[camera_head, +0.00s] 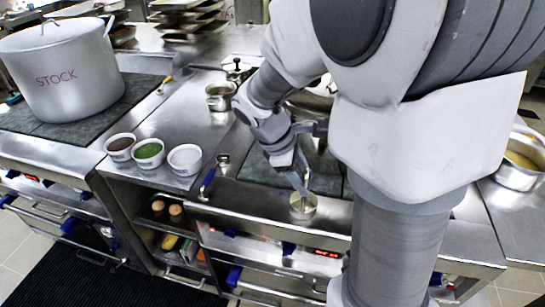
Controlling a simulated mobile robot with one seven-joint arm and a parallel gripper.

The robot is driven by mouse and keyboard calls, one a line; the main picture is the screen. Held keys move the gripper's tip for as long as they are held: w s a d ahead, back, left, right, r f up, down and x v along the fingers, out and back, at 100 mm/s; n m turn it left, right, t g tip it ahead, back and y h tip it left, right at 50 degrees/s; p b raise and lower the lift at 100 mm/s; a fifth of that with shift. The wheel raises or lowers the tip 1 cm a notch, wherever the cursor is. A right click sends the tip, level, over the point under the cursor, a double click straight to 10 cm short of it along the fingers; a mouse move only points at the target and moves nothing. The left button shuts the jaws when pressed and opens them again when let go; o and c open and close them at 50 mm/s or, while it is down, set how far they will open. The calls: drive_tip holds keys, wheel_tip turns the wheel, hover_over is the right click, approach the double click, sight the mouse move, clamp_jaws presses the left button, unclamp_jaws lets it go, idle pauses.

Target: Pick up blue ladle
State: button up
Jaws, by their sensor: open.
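A utensil with a dark blue handle (208,180) lies near the front edge of the steel counter, left of my gripper. It has a small metal end at the back; I cannot tell for certain that it is the ladle. My gripper (309,157) is open, low over the dark cooking surface to the right of it. A small round, pale metal bowl-like thing (303,207) is just below one fingertip, near the front edge. A narrow upright piece rises from it beside the finger. I cannot tell whether they touch. My arm hides part of the counter.
A large stockpot (75,75) stands at the left. Three small tubs (185,160) line the counter. A small pot (220,97) and a lidded one (236,70) are behind my gripper. Another pot (518,172) is at the far right. Shelves with food are below the counter.

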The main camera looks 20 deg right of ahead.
drive_tip(key=shift+x, duration=1.5)
clamp_jaws()
